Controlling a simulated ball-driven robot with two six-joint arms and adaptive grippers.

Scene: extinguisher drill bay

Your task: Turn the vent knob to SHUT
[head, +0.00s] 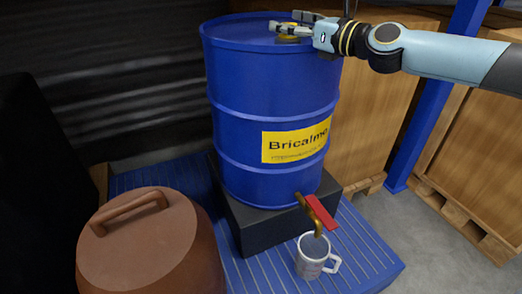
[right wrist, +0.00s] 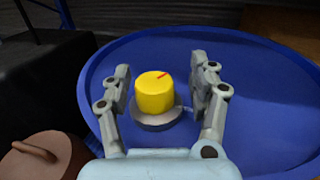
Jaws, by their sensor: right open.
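The vent knob (right wrist: 155,93) is a yellow cap with a red mark on top, on a grey round base (right wrist: 158,119) on the lid of the blue drum (head: 265,105). In the right wrist view my right gripper (right wrist: 164,75) is open, with one finger on each side of the knob and a gap on both sides. In the head view the right gripper (head: 290,27) is at the drum's top, and only a little yellow of the knob shows under it. I cannot read any SHUT marking. My left gripper is not in view.
A brass tap with a red handle (head: 320,212) sticks out low on the drum, above a mug (head: 311,257). The drum stands on a black block (head: 262,231) on a blue ribbed platform (head: 365,250). A brown lidded pot (head: 150,240) is front left; wooden crates (head: 375,110) stand right.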

